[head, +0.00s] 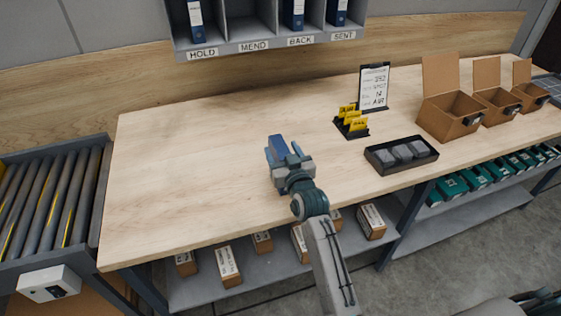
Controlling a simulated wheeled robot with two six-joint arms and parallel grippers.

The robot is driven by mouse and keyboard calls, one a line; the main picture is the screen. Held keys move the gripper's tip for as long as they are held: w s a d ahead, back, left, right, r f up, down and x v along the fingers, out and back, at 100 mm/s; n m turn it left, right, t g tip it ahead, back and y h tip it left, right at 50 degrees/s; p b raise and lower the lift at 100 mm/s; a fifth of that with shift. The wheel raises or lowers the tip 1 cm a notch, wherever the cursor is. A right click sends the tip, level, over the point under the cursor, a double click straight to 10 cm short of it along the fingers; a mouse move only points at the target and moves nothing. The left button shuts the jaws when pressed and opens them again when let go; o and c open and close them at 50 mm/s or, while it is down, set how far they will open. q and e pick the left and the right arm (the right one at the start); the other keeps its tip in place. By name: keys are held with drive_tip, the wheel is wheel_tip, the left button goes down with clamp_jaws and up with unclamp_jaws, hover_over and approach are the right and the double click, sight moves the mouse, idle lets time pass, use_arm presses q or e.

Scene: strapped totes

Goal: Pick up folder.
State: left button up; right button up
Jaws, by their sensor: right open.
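Blue folders with white spine labels stand upright in the grey pigeonhole shelf (247,44). One folder (196,20) is in the HOLD slot, one folder (294,12) in the BACK slot and one folder (338,11) in the SENT slot; their tops are cut off by the picture edge. The MEND slot looks empty in the part that shows. My right gripper (284,148) is open above the front middle of the wooden bench (190,165), its blue fingers pointing away towards the shelf. I see nothing clearly held between them. It is well apart from the folders. My left gripper is not in view.
Right of my gripper are a black tray (402,155) with grey blocks, yellow cards in a holder (351,122), a clipboard (374,86) and open cardboard boxes (452,112). A roller conveyor (45,205) is at left. The bench's left half is clear.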

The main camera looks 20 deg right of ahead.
drive_tip(key=shift+c, duration=0.2)
clamp_jaws()
drive_tip(key=shift+r, duration=0.15)
